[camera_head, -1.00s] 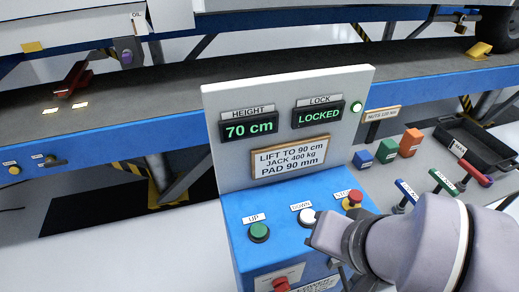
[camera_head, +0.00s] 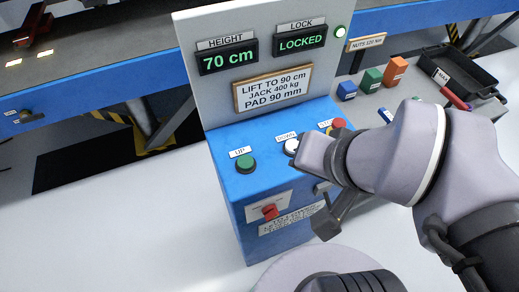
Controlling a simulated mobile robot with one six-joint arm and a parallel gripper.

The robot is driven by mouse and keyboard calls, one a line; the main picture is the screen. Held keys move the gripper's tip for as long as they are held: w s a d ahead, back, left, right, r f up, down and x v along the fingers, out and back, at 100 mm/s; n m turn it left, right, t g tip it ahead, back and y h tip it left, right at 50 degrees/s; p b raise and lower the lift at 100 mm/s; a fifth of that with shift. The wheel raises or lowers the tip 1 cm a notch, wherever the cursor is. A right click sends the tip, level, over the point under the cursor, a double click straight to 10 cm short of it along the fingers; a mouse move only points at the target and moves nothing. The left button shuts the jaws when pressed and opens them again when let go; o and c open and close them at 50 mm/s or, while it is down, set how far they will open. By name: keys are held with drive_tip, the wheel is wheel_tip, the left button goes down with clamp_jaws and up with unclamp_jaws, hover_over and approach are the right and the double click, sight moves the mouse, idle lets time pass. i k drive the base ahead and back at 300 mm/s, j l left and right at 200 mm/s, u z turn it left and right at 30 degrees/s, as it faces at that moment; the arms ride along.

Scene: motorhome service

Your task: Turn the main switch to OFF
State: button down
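A red switch knob (camera_head: 270,212) sits on a pale plate on the front face of the blue console (camera_head: 228,190). It looks like the main switch, but the small text on its plate and on the label below is too small to read. My gripper (camera_head: 326,226) hangs to the right of the red knob, just in front of the console's right front edge, apart from the knob. My wrist and arm hide part of the console's right side. The fingers are seen edge-on, so I cannot tell whether they are open or shut.
The console top has a green UP button (camera_head: 245,163), a white DOWN button (camera_head: 291,147) and a red STOP button (camera_head: 338,123). Displays read 70 cm and LOCKED. Coloured blocks and a black tray (camera_head: 465,75) are at the right. The floor left of the console is clear.

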sight(270, 212)
drive_tip(key=k+j+u, duration=0.1)
drive_tip(key=k+j, duration=0.25)
drive_tip(key=k+j+z, duration=0.2)
drive_tip(key=j+z, duration=0.15)
drive_tip(key=k+j+z, duration=0.35)
drive_tip(key=i+j, duration=0.05)
drive_tip(key=j, duration=0.05)
